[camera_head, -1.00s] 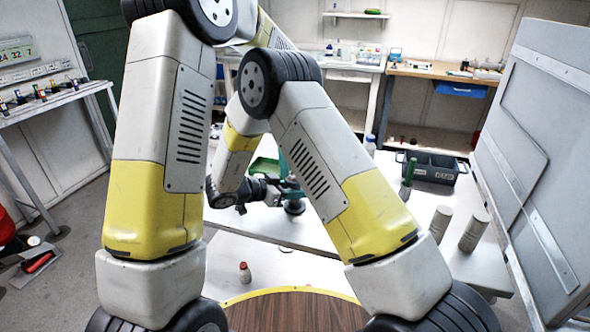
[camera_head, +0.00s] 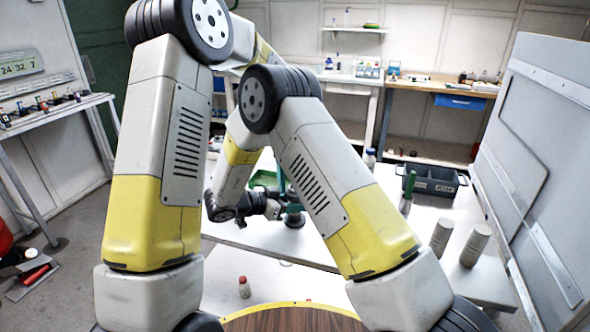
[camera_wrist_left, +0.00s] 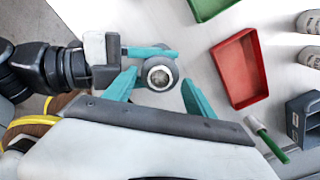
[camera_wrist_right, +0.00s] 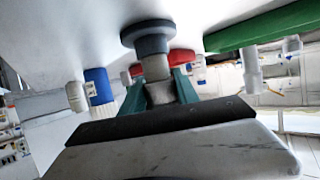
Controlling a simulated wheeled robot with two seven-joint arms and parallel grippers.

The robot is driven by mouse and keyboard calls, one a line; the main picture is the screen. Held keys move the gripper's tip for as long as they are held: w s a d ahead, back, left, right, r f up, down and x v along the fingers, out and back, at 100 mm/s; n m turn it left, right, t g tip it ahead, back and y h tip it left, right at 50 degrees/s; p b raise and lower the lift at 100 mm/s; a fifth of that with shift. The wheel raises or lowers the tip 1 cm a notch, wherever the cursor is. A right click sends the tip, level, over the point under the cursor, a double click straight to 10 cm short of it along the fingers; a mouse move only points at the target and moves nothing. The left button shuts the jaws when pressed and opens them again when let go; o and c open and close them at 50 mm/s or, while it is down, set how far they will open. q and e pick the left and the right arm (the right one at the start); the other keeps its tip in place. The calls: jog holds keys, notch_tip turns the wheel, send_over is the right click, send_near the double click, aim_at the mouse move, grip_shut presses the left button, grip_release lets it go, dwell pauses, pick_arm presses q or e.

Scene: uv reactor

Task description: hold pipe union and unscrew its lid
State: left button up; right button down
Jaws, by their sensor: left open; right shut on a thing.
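The pipe union (camera_wrist_left: 160,74) is a round grey piece with a light metal centre, seen from its end in the left wrist view. My left gripper (camera_wrist_left: 162,90) is open, with its teal fingers spread on either side of it. In the right wrist view, the pipe union's pale body (camera_wrist_right: 157,72) and wide dark flange (camera_wrist_right: 148,36) show. My right gripper (camera_wrist_right: 158,86) is shut on the body. In the head view the dark round end of the union (camera_head: 294,220) sits at the table, and my arm links hide most of both grippers.
A red tray (camera_wrist_left: 238,98) and a green tray (camera_wrist_left: 207,6) lie beside the union. A grey divided crate (camera_head: 438,188) and two grey cylinders (camera_head: 474,245) stand to the right. A small red-capped bottle (camera_head: 244,290) stands in front. A large grey panel (camera_head: 535,150) bounds the right side.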

pick_arm(q)
jog(key=shift+f, duration=1.1)
jog(key=c, duration=1.2)
jog(key=n, duration=0.3)
jog(key=shift+c, duration=0.2)
